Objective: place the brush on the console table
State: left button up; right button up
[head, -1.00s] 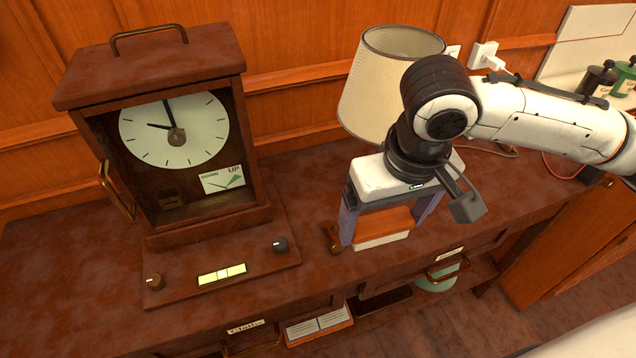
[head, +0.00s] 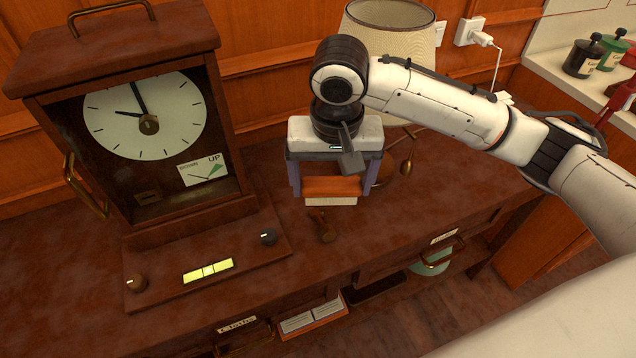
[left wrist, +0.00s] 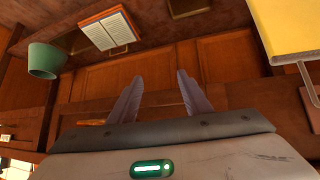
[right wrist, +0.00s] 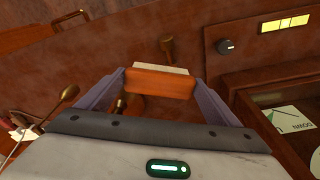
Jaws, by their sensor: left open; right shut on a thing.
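The brush, an orange block (head: 333,187) with a cream strip along its lower edge, is in my right gripper (head: 333,186). The right gripper points down and is shut on the block's two ends. The brush also shows between the fingers in the right wrist view (right wrist: 160,83). It is over the console table (head: 425,195), a dark reddish-brown top, right of the clock. I cannot tell whether the brush touches the top. My left gripper (left wrist: 158,82) is open and empty in the left wrist view; it is not in the head view.
A large wooden clock (head: 150,130) with knobs on its base stands left of the brush. A lamp (head: 395,30) is close behind my right gripper. A small brown knobbed object (head: 322,226) lies just in front of the brush. The table's right part looks clear.

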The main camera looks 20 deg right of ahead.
aim_at(319, 185)
jog(key=w+f, duration=0.2)
jog(key=f, duration=0.1)
jog(key=w+f, duration=0.3)
jog(key=shift+w+a+f, duration=0.1)
jog(key=shift+w+f, duration=0.15)
jog(key=shift+f, duration=0.05)
jog(key=shift+w+f, duration=0.2)
jog(key=o, duration=0.8)
jog(key=shift+f, duration=0.1)
jog(key=r, duration=0.4)
jog(key=s+r, duration=0.1)
jog(key=r, duration=0.7)
jog(key=shift+s+a+p, duration=0.35)
jog(key=shift+p, duration=0.05)
